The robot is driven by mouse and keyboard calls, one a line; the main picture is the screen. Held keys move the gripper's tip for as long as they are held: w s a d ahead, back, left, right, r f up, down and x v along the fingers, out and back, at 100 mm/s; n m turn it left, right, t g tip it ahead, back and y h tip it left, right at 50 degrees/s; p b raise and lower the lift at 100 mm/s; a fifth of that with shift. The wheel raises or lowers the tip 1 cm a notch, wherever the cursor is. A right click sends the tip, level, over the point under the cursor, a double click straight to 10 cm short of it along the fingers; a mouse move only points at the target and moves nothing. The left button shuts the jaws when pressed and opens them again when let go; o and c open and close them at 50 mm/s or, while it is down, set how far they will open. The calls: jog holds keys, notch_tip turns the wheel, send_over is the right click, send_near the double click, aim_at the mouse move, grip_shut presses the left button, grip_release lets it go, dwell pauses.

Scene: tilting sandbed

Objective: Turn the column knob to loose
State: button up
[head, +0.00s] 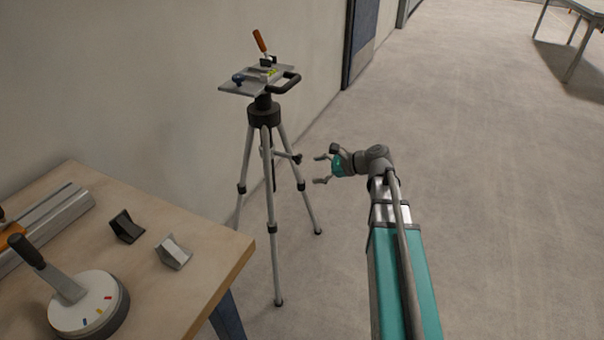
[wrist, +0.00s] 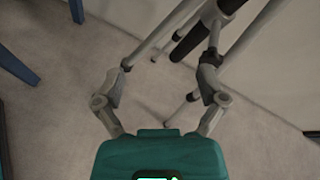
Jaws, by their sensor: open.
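A silver and black tripod (head: 265,117) stands on the floor by the wall. A small dark knob (head: 297,158) sticks out to the right from the tripod's column, below the black collar. My gripper (head: 318,169) is open and empty, just right of this knob and apart from it, its fingers pointing left at the tripod. In the wrist view my open gripper (wrist: 168,63) shows with tripod legs (wrist: 160,42) and a dark column part (wrist: 200,35) beyond and between the fingers. I cannot make out the knob clearly there, nor read its setting.
A wooden table (head: 205,265) at lower left holds a round dial with a lever (head: 85,303) and two small wedge blocks.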

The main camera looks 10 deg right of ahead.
aim_at(301, 160)
jog(key=w+d+f+m+t+y+b, duration=0.2)
jog(key=w+d+f+m+t+b, duration=0.2)
jog(key=d+m+b, duration=0.3)
jog(key=shift+w+d+f+y+b, duration=0.2)
jog(key=shift+d+f+y+b, duration=0.4)
jog(key=shift+b, duration=1.5)
jog(key=shift+w+a+f, duration=0.1)
jog(key=shift+a, duration=0.2)
jog(key=shift+w+x, duration=0.2)
jog(key=shift+x, duration=6.55)
jog(key=shift+d+f, duration=0.1)
jog(key=shift+d, duration=0.05)
